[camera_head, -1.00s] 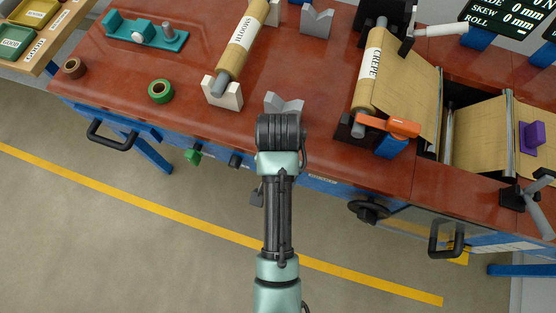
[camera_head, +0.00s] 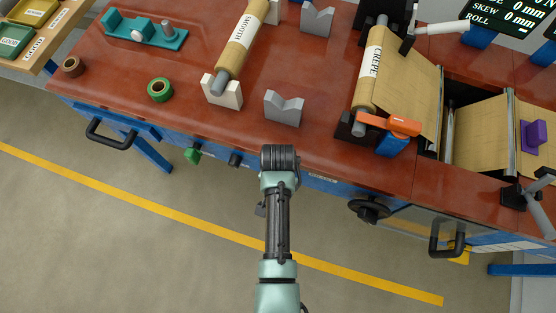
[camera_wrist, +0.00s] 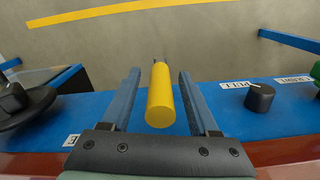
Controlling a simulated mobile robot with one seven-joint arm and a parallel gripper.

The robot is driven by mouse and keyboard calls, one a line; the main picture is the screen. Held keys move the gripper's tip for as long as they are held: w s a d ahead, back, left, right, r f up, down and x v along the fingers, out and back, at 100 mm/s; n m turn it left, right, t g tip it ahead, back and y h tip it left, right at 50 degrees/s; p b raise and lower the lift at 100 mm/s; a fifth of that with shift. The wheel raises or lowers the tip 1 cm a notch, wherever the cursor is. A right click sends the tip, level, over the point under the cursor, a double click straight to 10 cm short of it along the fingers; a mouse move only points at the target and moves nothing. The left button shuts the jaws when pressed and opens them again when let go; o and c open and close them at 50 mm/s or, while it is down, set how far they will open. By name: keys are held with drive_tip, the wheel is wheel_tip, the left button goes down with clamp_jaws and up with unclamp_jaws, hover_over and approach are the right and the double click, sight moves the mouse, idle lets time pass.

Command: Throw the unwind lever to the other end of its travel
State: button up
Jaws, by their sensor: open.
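A yellow cylindrical handle (camera_wrist: 160,105), which looks like the unwind lever's grip, shows in the wrist view at the blue front of the bench. It points toward the camera, and its label is not readable. My gripper (camera_wrist: 159,76) is open, with one finger on each side of the handle in the picture and a gap on both sides. I cannot tell how deep the handle sits between the fingers. In the head view my wrist hangs at the bench's front edge and hides the handle and fingers.
A black handwheel (camera_head: 369,210) and a black knob (camera_head: 235,160) flank the spot on the bench front. A green knob (camera_head: 193,156) is farther left. A grey V-block (camera_head: 284,109) and an orange piece (camera_head: 389,124) stand on the red top (camera_head: 240,125). The floor in front is clear.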

clamp_jaws()
idle(1.3)
